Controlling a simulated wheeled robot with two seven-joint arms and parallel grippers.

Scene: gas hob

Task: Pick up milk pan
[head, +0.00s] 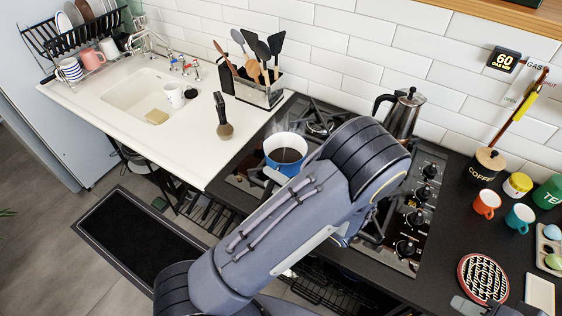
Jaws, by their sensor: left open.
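The milk pan (287,140) is blue outside and white inside, with dark steaming liquid in it. It stands upright on the left part of the gas hob. My left arm reaches in from the bottom left and crosses in front of the hob, covering the pan's lower right side.
A moka pot (404,112) stands on the hob's back right, beside the control knobs (421,193). A utensil holder (261,91) and a dark brush (222,115) are left of the hob, near the sink (140,92). Mugs and a coffee jar (487,166) occupy the right counter.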

